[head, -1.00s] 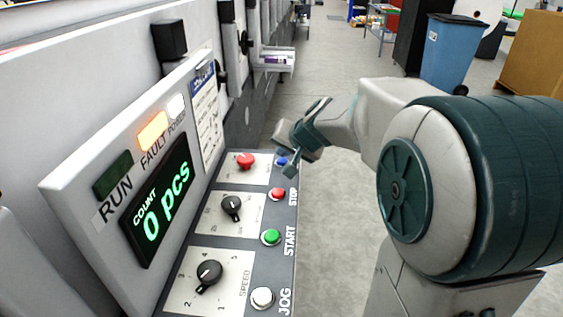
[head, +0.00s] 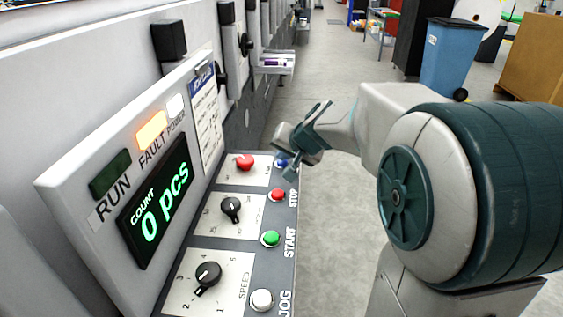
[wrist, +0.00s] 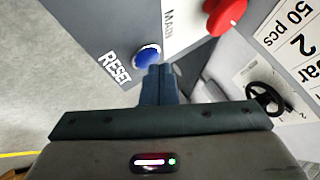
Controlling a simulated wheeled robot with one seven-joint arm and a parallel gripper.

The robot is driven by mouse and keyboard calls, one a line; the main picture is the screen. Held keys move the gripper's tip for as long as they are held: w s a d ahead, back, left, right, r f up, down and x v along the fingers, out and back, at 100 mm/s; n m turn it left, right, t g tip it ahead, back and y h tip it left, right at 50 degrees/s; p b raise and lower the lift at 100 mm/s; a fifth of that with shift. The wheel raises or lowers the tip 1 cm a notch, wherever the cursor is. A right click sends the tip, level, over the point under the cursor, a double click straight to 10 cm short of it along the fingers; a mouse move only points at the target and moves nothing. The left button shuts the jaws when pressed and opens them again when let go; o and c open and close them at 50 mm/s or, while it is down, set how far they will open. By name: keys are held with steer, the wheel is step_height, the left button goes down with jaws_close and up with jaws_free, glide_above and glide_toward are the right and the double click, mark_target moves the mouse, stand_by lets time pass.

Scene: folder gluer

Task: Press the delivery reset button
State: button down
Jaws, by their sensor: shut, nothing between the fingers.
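The blue reset button (head: 281,163) is at the far right corner of the control panel in the head view, partly covered by my gripper (head: 287,176). In the wrist view the blue button (wrist: 148,55) sits beside the white word RESET, just beyond my shut, empty fingertips (wrist: 160,70). The fingertips overlap the button's near edge in that picture. I cannot tell whether they touch it.
A red mushroom button (head: 245,162) is left of the blue one. A red STOP button (head: 277,195), green START button (head: 270,239) and white JOG button (head: 262,300) line the panel's right edge. The FAULT lamp (head: 152,130) glows orange. Open floor lies right.

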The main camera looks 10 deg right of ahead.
mark_target(284, 164)
steer(key=shift+f+b, duration=0.3)
steer(key=shift+r, duration=0.15)
stand_by(0.5)
steer(key=shift+r+p, duration=0.65)
steer(key=shift+r, duration=0.15)
steer(key=shift+r+p, duration=1.9)
steer(key=shift+r, duration=0.65)
